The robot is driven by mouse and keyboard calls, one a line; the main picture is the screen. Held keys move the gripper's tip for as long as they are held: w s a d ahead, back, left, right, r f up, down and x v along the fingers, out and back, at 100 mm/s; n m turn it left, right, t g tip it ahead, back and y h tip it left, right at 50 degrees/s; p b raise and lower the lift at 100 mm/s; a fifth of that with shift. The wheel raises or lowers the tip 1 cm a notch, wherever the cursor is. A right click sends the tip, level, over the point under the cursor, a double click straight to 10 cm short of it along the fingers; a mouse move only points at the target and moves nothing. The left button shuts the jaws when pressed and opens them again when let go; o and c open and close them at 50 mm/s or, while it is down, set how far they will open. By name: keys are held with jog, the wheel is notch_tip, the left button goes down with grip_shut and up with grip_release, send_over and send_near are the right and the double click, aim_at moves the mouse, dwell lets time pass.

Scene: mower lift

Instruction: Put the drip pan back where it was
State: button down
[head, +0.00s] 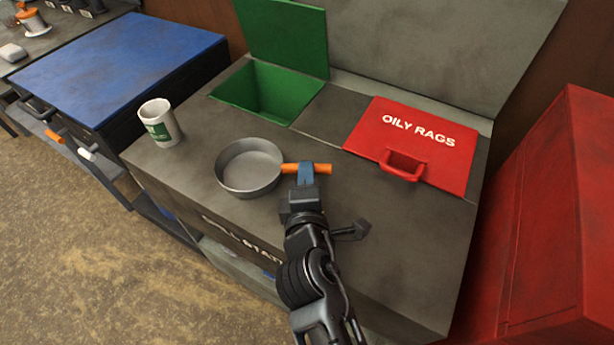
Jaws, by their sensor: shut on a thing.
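The drip pan (249,169) is a round, shallow grey metal pan with an orange handle (322,168) pointing right. It is on or just above the grey counter top; I cannot tell if it touches. My gripper (305,172) is shut on the orange handle, to the right of the pan's bowl. The pan looks level and its inside looks empty. The part of the handle between my gripper's fingers is hidden.
A white and green cup (160,122) stands left of the pan. Behind are an open green bin (262,92) and a shut red OILY RAGS lid (415,145). A red cabinet (545,220) stands right, a blue-topped cabinet (115,65) left. The counter's front right is clear.

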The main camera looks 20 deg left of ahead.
jog(key=shift+f, duration=0.1)
jog(key=c, duration=1)
grip_release()
jog(key=b+v, duration=0.1)
jog(key=v, duration=1.1)
